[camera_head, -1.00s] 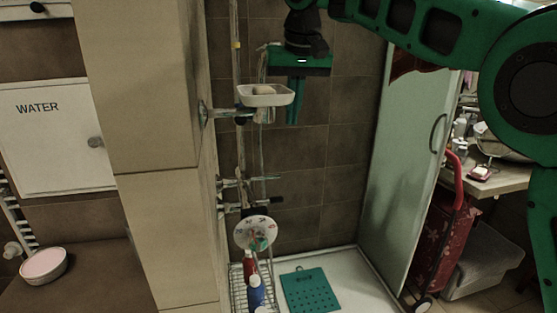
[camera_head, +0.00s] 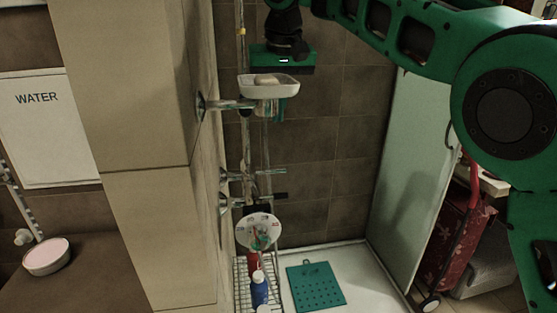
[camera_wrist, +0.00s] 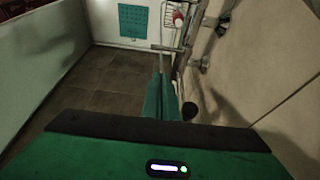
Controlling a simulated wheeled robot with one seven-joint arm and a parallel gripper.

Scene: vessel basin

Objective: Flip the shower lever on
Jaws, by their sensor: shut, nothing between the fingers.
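The shower fittings are on the wall at centre-left in the head view: an upper chrome handle (camera_head: 268,172) and a lower handle with a dark tip (camera_head: 277,196), both sticking out to the right. I cannot tell for sure which one is the shower lever. A slim bar of these fittings also shows beyond the fingers in the wrist view (camera_wrist: 166,48). My gripper (camera_head: 277,117) points down above the fittings, its green fingers partly hidden behind the soap dish. In the wrist view its fingers (camera_wrist: 160,88) are together, with nothing between them.
A white soap dish (camera_head: 268,89) on a chrome arm juts out close to my fingers. A glass panel (camera_head: 413,170) stands at right.

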